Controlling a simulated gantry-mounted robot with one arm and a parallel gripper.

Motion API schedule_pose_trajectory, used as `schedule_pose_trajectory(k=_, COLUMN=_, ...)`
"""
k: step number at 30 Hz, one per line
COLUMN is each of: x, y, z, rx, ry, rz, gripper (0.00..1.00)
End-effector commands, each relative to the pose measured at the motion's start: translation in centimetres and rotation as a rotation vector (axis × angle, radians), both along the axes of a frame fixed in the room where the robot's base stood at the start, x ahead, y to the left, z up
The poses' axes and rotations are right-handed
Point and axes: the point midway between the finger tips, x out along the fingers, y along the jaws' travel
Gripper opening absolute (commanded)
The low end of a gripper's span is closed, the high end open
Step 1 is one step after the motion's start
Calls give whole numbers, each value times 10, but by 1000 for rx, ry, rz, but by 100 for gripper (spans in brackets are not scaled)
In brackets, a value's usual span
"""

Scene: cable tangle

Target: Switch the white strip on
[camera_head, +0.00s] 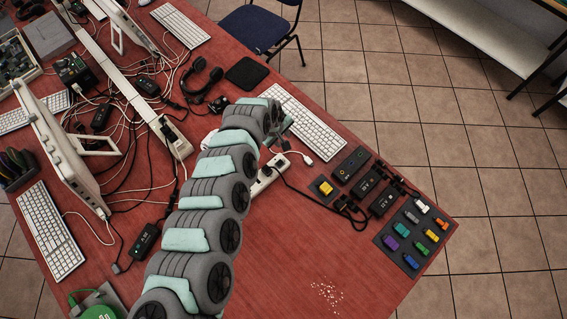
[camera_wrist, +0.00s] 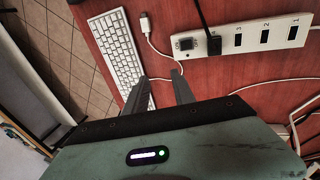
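The white strip (camera_wrist: 246,50) lies on the red table in the upper right of the wrist view. It has numbered sockets, a black plug (camera_wrist: 207,36) in one of them, and a small dark switch (camera_wrist: 187,44) at its left end. No lit lamp shows on the switch; its position cannot be told. In the head view part of the strip (camera_head: 259,187) shows beside my arm, which hides the rest. My gripper (camera_wrist: 160,76) is above the table, left of and below the switch in the wrist view. Its fingers are apart with nothing between them. It also shows in the head view (camera_head: 287,124).
A white keyboard (camera_head: 303,122) lies beyond my gripper. A loose white cable connector (camera_wrist: 146,25) lies left of the strip. Black adapters (camera_head: 367,185) and a dark tray of coloured pieces (camera_head: 415,235) stand at right. Tangled cables fill the left. The front table is mostly clear.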

Motion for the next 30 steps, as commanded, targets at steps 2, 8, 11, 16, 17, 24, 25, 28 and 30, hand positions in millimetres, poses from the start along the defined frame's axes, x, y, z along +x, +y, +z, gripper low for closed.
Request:
schedule_pose_trajectory(k=2, x=-26, y=17, z=-9, rx=46, ry=79, rz=-5, gripper=31)
schedule_pose_trajectory(k=8, x=-43, y=26, z=-22, rx=73, ry=133, rz=-7, gripper=31)
schedule_pose_trajectory(k=11, x=-40, y=23, z=-35, rx=70, ry=130, rz=-6, gripper=31)
schedule_pose_trajectory(k=16, x=-37, y=17, z=-62, rx=69, ry=131, rz=-9, gripper=31)
schedule_pose_trajectory(k=17, x=-37, y=17, z=-69, rx=70, ry=131, rz=-8, gripper=31)
schedule_pose_trajectory(k=24, x=-31, y=14, z=-104, rx=71, ry=124, rz=-7, gripper=31)
schedule_pose_trajectory(k=25, x=-30, y=14, z=-107, rx=71, ry=124, rz=-7, gripper=31)
schedule_pose_trajectory(k=28, x=-30, y=14, z=-114, rx=71, ry=125, rz=-6, gripper=31)
schedule_pose_trajectory(k=30, x=-30, y=13, z=-117, rx=71, ry=126, rz=-7, gripper=31)
